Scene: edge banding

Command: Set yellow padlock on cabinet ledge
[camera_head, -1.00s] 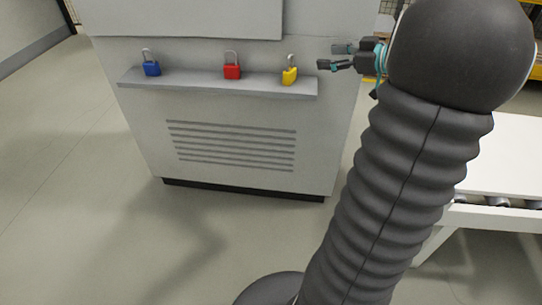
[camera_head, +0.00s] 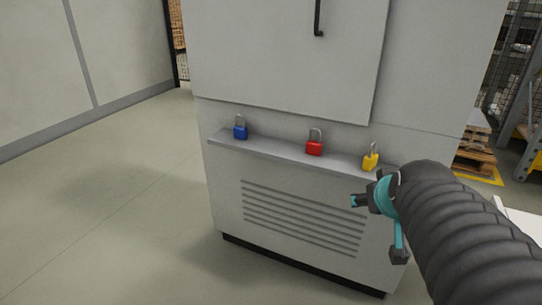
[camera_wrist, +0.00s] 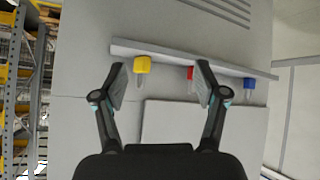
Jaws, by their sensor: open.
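The yellow padlock (camera_head: 370,162) stands upright on the right end of the cabinet ledge (camera_head: 268,153). A red padlock (camera_head: 314,149) and a blue padlock (camera_head: 240,132) stand on the same ledge to its left. My gripper (camera_head: 376,226) is open and empty, in front of the cabinet below the ledge's right end. In the wrist view, my gripper (camera_wrist: 163,75) shows its two fingers wide apart, with the yellow padlock (camera_wrist: 142,65) between them in the picture and the ledge (camera_wrist: 190,58) beyond. The red padlock there is partly hidden by a finger.
The grey cabinet (camera_head: 225,190) has a vent panel below the ledge and a door with a dark handle (camera_head: 318,18) above. A white table edge (camera_head: 522,222) is at the right. Pallets (camera_head: 478,150) and racking stand behind. The floor at left is clear.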

